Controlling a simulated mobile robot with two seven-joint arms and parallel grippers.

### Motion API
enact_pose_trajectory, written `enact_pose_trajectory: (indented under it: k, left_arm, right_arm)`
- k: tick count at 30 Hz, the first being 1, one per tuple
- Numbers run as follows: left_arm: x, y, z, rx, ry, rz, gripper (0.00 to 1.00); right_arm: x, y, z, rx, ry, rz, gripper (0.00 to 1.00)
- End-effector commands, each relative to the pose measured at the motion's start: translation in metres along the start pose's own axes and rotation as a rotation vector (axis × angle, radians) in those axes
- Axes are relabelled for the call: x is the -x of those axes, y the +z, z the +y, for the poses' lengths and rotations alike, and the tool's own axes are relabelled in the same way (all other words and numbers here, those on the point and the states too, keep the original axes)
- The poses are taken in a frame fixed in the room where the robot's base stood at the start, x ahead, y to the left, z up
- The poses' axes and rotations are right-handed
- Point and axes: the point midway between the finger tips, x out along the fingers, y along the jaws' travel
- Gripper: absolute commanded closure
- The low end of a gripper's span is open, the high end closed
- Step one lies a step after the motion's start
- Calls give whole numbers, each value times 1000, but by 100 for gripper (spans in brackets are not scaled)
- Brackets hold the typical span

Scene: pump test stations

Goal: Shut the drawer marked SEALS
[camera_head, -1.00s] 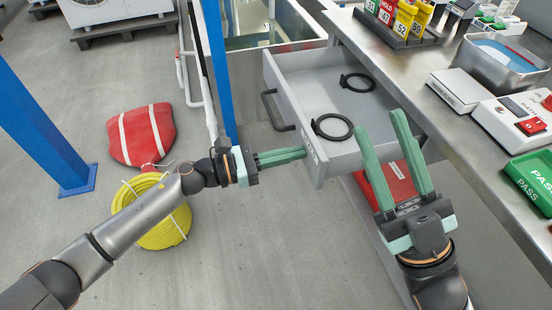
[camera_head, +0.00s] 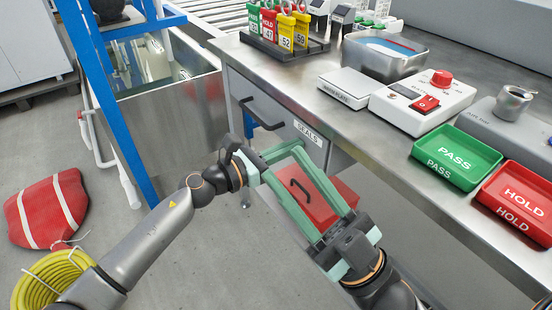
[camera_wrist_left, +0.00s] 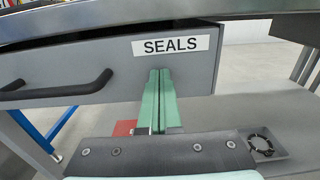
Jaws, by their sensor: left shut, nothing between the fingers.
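The SEALS drawer (camera_head: 232,92) has its grey front close in under the bench edge in the head view; its inside and black rings are hidden. The white SEALS label (camera_head: 307,133) and dark bar handle (camera_head: 262,113) face out. In the left wrist view, the drawer front (camera_wrist_left: 110,68) has a dark gap above it; I cannot tell if it is fully flush. My left gripper (camera_head: 292,149) is shut and empty, its fingertips (camera_wrist_left: 160,72) at the front just below the label, seemingly touching. My right gripper (camera_head: 281,163) is open and empty, overlapping the left one in view.
A red case (camera_head: 318,203) lies below the drawer. The bench top (camera_head: 345,125) carries a scale, a switch box, a green PASS tray (camera_head: 457,158) and a red HOLD tray (camera_head: 520,203). A blue post (camera_head: 115,110) and yellow hose coil (camera_head: 50,283) stand left.

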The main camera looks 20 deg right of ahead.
Motion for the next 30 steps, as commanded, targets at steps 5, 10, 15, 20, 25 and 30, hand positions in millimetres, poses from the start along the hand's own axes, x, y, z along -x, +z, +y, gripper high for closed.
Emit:
enact_pose_trajectory:
  k: [5,10,15,20,25,30]
  left_arm:
    - [-7,0,0,1,1,0,100]
    - [-10,1,0,1,3,-2,100]
    - [-10,2,0,0,3,-3,100]
    - [-10,3,0,-1,3,-4,100]
    - [-5,2,4,-2,3,-4,100]
    - [7,1,12,-2,2,-3,100]
  right_arm:
    - [3,4,-2,6,-2,-2,61]
    - [3,4,-2,6,1,-2,61]
    - [3,3,-1,4,5,-2,61]
    - [3,4,-1,4,5,-2,61]
    - [4,5,-2,5,5,-2,61]
    - [7,8,-4,8,3,-3,61]
